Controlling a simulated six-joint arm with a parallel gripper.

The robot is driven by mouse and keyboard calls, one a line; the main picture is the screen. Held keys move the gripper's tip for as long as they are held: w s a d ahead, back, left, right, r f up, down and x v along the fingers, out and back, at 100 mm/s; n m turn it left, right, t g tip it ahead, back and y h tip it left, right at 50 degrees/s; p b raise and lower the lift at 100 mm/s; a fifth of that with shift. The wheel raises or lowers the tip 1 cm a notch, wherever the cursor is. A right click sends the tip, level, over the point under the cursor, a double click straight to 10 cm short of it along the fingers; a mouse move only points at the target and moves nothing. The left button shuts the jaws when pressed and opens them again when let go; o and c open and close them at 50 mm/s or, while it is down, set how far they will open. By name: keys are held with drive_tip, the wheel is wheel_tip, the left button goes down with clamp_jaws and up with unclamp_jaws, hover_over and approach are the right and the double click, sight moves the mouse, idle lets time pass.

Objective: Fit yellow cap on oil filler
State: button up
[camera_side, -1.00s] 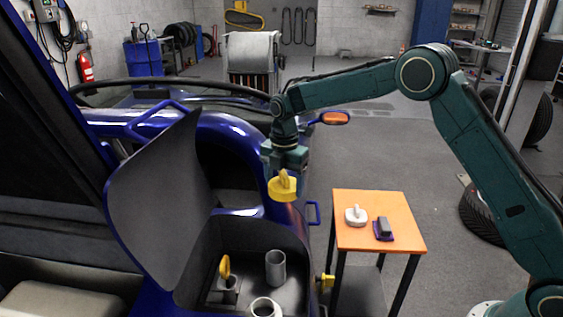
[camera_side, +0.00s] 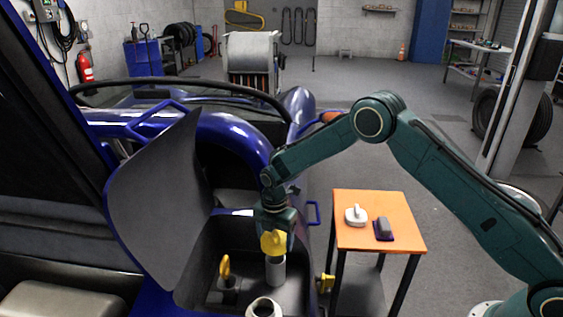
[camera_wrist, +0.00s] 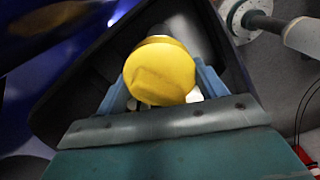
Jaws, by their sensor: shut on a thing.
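My gripper (camera_side: 274,232) is shut on the yellow cap (camera_side: 273,243) and points down into the open engine compartment. In the wrist view the yellow cap (camera_wrist: 160,72) sits between the two blue-grey fingers of my gripper (camera_wrist: 160,92). In the side view the cap overlaps the top of an upright grey tube (camera_side: 276,272); I cannot tell whether they touch. A second, pale round neck (camera_side: 263,308) stands nearer the camera, open at the top. Which of the two is the oil filler is not marked. The wrist view hides what lies under the cap.
The raised dark cover (camera_side: 155,210) stands left of the compartment. A yellow-handled piece (camera_side: 225,268) rises left of the tube. An orange table (camera_side: 380,207) at right holds a white cap (camera_side: 356,215) and a dark block (camera_side: 383,229).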

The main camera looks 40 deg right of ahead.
drive_tip(key=shift+f, duration=0.3)
drive_tip(key=shift+f, duration=2.7)
drive_tip(key=shift+f, duration=0.55)
drive_tip(key=o, duration=0.7)
drive_tip(key=shift+r, duration=5.5)
